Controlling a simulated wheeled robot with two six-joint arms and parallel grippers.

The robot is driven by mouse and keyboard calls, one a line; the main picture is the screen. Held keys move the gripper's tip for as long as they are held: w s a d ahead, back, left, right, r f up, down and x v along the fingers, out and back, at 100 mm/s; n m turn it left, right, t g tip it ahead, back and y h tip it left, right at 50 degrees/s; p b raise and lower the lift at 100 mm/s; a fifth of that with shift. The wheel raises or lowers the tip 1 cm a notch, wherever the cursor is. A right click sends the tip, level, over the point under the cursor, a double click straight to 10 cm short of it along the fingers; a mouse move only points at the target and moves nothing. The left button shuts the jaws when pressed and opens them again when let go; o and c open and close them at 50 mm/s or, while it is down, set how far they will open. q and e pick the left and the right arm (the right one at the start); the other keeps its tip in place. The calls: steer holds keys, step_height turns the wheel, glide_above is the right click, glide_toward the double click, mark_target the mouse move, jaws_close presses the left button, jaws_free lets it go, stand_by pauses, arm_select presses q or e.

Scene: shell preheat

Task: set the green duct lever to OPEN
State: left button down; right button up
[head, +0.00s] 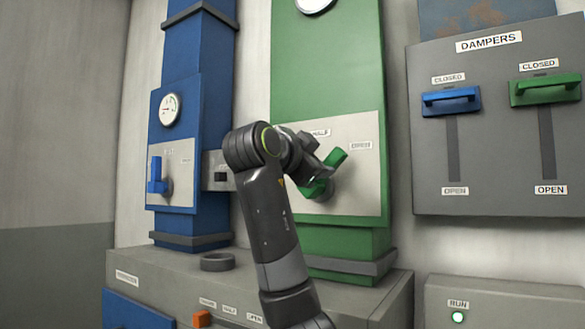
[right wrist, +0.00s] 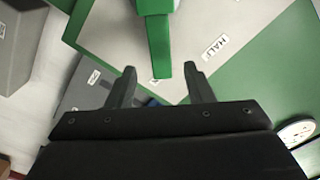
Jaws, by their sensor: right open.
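The green duct lever (head: 336,159) is on a light plate (head: 367,185) on the green duct. In the right wrist view the lever (right wrist: 158,40) reaches down between the two open fingers (right wrist: 162,78), with gaps on both sides. My left gripper is not in view.
The blue duct lever (head: 156,174) is on the left. A damper board (head: 490,130) with blue (head: 451,101) and green (head: 545,90) handles, both up at CLOSED, is on the right. A console (head: 170,272) with a dark ring (head: 217,262) is below.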

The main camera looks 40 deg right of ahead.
steer(key=b+v, duration=0.2)
steer(key=v, duration=0.7)
steer(key=shift+a, duration=0.3)
